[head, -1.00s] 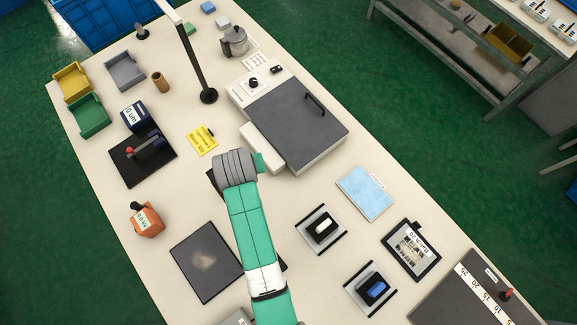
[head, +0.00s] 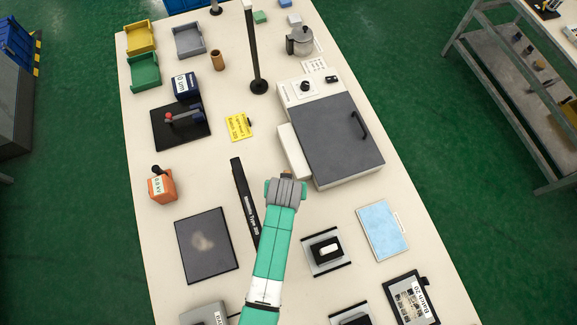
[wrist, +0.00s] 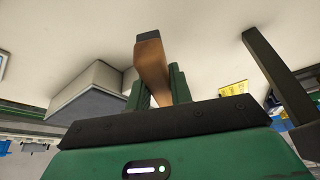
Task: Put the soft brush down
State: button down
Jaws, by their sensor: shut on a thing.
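The soft brush, with a brown wooden handle (wrist: 152,68) and a dark end, is held between the green fingers of my gripper (wrist: 160,90) in the wrist view. In the head view my gripper (head: 286,186) is over the table, just below and left of the grey-lidded instrument. Only a small brown bit of the brush (head: 287,175) shows there; my wrist hides the rest. I cannot tell from these views whether the brush touches the table.
The grey-lidded instrument (head: 337,137) stands up and right of my gripper. A dark labelled bar (head: 245,202) lies to the left, near a dark plate (head: 206,245). A black post (head: 254,55) stands farther back. A light blue pad (head: 381,231) lies to the right. Bare tabletop lies between them.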

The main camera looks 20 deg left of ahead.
jog(key=shift+f+b, duration=0.4)
jog(key=shift+f, duration=1.95)
jog(key=shift+f, duration=0.15)
jog(key=c, duration=1.3)
grip_release()
jog(key=shift+d, duration=0.1)
jog(key=shift+c, duration=0.2)
jog(key=shift+o, duration=0.4)
jog(key=shift+d+f, duration=0.1)
jog(key=shift+d, duration=0.05)
